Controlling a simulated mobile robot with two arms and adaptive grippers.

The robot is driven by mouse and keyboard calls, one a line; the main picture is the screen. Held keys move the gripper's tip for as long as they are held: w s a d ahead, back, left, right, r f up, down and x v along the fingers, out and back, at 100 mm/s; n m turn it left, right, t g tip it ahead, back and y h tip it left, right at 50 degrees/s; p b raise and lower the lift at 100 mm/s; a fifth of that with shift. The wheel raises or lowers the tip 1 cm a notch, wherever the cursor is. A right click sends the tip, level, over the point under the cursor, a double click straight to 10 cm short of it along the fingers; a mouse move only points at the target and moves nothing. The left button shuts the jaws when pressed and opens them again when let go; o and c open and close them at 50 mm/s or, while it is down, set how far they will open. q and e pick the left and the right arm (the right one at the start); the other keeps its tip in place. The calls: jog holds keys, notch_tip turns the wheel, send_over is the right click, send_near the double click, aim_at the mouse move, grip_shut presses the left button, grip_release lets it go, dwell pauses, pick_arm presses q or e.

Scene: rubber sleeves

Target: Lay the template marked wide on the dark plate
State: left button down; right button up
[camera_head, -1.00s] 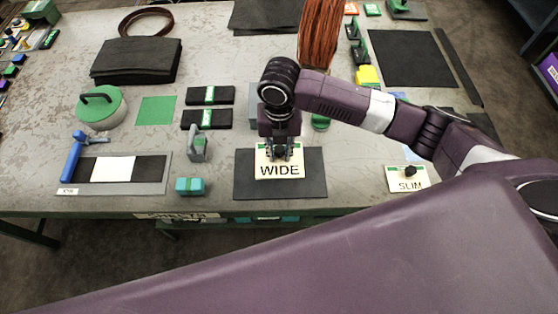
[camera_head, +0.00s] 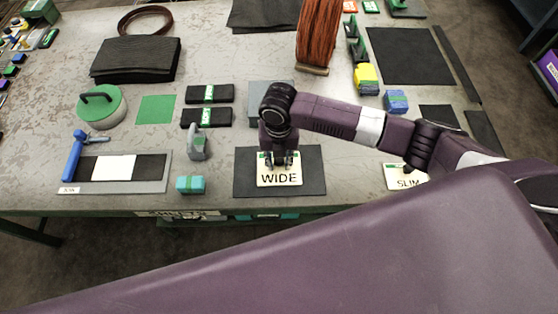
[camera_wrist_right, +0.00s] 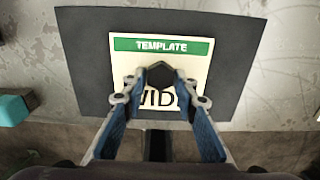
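The cream template marked WIDE (camera_head: 279,180) lies on the dark plate (camera_head: 312,178), inside its outline near the middle. In the right wrist view the template (camera_wrist_right: 122,66) has a green TEMPLATE band and a dark knob (camera_wrist_right: 160,76), with bare dark plate (camera_wrist_right: 82,60) around it. My right gripper (camera_head: 279,162) is over the template, its fingers apart on either side of the knob. In the wrist view the right gripper (camera_wrist_right: 160,90) shows slim gaps to the knob and hides part of the lettering. My left gripper is not in view.
The SLIM template (camera_head: 395,172) lies to the right, partly behind my right arm. A teal block (camera_head: 190,185) and a grey clamp-like tool (camera_head: 197,148) stand left of the plate. The table's front edge is just below the plate.

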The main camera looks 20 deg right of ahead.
aim_at(278, 162)
jog(key=shift+o, duration=1)
jog(key=shift+r, duration=0.2)
notch_tip(278, 162, up, 12)
jog(key=b, duration=0.2)
jog(key=shift+f, duration=0.15)
